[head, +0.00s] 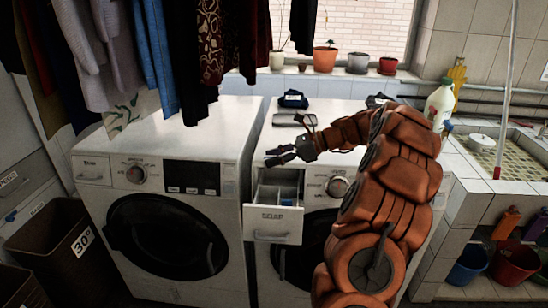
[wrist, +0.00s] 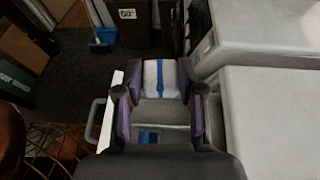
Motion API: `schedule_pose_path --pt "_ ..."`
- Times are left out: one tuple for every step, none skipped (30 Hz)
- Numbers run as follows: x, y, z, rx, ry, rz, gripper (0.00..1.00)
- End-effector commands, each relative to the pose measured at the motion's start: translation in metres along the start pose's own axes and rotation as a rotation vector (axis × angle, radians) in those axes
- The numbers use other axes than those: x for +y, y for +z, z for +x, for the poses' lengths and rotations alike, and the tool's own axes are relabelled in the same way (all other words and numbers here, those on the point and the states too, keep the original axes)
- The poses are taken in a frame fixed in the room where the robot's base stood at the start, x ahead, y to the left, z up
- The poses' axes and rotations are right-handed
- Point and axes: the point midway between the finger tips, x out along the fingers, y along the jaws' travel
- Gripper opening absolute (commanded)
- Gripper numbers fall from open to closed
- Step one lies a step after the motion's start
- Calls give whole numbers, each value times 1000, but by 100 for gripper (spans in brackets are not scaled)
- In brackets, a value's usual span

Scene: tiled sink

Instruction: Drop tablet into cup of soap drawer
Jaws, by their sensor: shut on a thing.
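The soap drawer (head: 274,226) is pulled out of the right washing machine, showing divided compartments inside. In the wrist view its white front edge (wrist: 106,112) and handle (wrist: 96,120) are at left. My gripper (head: 278,156) is above the open drawer. In the wrist view my gripper (wrist: 161,80) has its purple fingers shut on a white tablet (wrist: 149,78) with a blue stripe. The tablet is seen over the far side of the drawer; its height above it is hard to tell. Blue parts (wrist: 149,137) show inside the drawer. The tablet cannot be made out in the head view.
The left washing machine (head: 167,240) stands beside the right one (head: 305,255). A dark flat object (head: 292,119) lies on the right machine's top. Clothes hang at upper left. A white bottle (head: 439,104) stands by the sink (head: 500,155). A brown bin (head: 55,235) is at left.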

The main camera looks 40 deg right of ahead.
Motion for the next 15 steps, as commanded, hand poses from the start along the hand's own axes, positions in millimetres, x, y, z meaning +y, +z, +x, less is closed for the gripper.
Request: schedule_pose_path --pt "0 -11 4 0 -1 0 12" --pt "0 -14 5 0 0 0 12" --pt "0 -17 7 1 0 0 12" --pt "0 -20 8 1 0 0 12" --pt "0 -22 9 1 0 0 12" --pt "0 -25 10 1 0 0 12" --pt "0 -26 11 1 0 0 12" --pt "0 -28 12 1 1 0 12" --pt "0 -29 12 1 0 0 12" --pt "0 -30 12 1 1 0 12" --pt "0 -30 13 1 1 0 12" --pt "0 -30 13 1 0 0 12" --pt "0 -30 13 1 0 0 12" --pt "0 -30 13 1 0 0 12" --pt "0 -30 13 1 0 0 12"
